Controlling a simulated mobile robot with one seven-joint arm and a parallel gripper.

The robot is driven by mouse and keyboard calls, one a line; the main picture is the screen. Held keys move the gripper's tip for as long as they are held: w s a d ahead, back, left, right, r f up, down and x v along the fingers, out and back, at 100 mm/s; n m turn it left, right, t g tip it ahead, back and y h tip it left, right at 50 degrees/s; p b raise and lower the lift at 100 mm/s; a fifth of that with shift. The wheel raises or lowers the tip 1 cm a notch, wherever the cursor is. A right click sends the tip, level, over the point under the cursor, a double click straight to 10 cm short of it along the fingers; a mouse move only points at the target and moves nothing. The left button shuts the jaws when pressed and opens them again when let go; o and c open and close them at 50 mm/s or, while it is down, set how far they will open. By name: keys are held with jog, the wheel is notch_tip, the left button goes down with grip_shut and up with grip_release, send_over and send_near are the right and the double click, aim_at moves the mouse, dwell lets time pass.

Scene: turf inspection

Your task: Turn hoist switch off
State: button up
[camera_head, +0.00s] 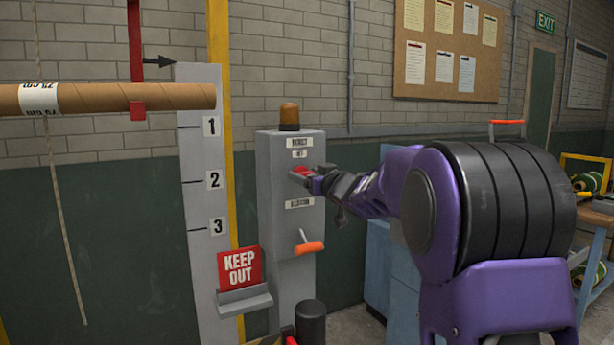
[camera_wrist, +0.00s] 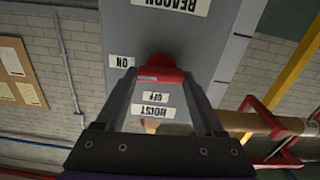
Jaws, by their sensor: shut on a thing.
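The hoist switch has a red handle (camera_head: 300,170) on the front of a grey control box (camera_head: 272,180). In the wrist view, which is upside down, the red handle (camera_wrist: 160,75) sits between my fingers. The fingers hide part of the handle's base.
An orange-handled lever (camera_head: 310,247) is lower on the box, under a BEACON label (camera_wrist: 172,5). An amber lamp (camera_head: 289,114) tops the box. A KEEP OUT sign (camera_head: 240,267), a numbered post (camera_head: 202,160) and a cardboard tube (camera_head: 100,98) stand to the left.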

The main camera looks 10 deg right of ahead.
jog(key=n+b, duration=0.1)
jog(key=n, duration=0.3)
jog(key=shift+a+n, duration=0.1)
jog(key=shift+n, duration=0.3)
jog(key=n+b, duration=0.1)
jog(key=n, duration=0.3)
jog(key=shift+f+b, duration=0.1)
jog(key=shift+b, duration=0.3)
jog(key=n, duration=0.4)
jog(key=shift+s+a+b, duration=0.1)
jog(key=shift+b, duration=0.3)
jog(key=shift+n, duration=2.2)
jog(key=o, duration=1.4)
jog(key=shift+f, duration=0.1)
